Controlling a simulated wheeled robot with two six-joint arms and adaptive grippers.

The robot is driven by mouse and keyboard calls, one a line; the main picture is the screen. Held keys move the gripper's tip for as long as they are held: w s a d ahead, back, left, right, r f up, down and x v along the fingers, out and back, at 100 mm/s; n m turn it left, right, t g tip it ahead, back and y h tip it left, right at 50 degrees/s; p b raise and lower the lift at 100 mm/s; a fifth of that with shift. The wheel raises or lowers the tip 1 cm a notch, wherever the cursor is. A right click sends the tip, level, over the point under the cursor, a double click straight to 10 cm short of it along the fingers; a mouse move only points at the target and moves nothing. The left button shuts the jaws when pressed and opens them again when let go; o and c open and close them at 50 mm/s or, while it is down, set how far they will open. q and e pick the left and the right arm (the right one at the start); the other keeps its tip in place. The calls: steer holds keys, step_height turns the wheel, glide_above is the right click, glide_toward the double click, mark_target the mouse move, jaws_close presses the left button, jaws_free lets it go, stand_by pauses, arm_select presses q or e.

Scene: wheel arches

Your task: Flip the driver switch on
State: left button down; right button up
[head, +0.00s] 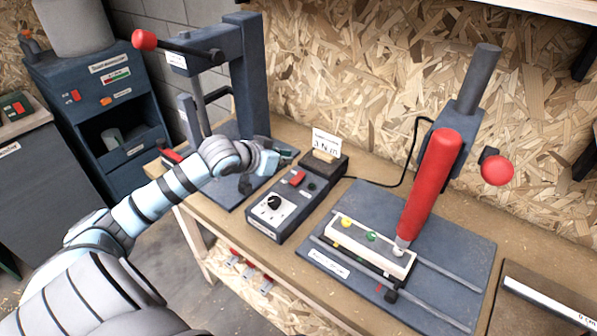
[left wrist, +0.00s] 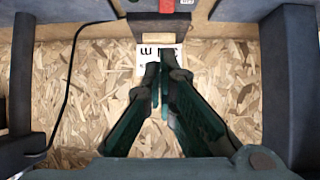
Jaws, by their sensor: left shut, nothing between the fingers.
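The dark control box (head: 283,222) stands on the bench in the head view. It has a white dial plate with a black knob (head: 274,202), a red switch (head: 297,178) and a small dark green button or lamp (head: 312,186). I cannot tell the switch's position. The red driver (head: 431,185) stands upright to the right over a pale block. My right gripper is out of view.
A dark press frame (head: 245,80) with a red-knobbed lever stands behind my left arm. A small holder with a white card (head: 326,142) is behind the box. A black cable (head: 411,160) runs along the bench. A pale block (head: 385,252) with coloured spots lies on the driver's base plate.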

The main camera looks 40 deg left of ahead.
mark_target(304, 175)
arm_select(q)
steer(key=x, duration=0.6)
steer(key=shift+f, duration=0.15)
steer(key=f, duration=0.1)
steer(key=w+f, duration=0.1)
steer(key=f, duration=0.1)
steer(key=shift+w+d+f+b, duration=0.1)
steer(key=shift+w+f+b, duration=0.05)
steer(key=shift+f+b, duration=0.2)
steer(key=shift+f, duration=0.35)
steer(key=shift+w+f, duration=0.3)
steer(key=shift+s+p, duration=0.65)
steer(key=shift+p, duration=0.15)
steer(key=shift+s, duration=0.2)
steer(key=shift+f, duration=0.15)
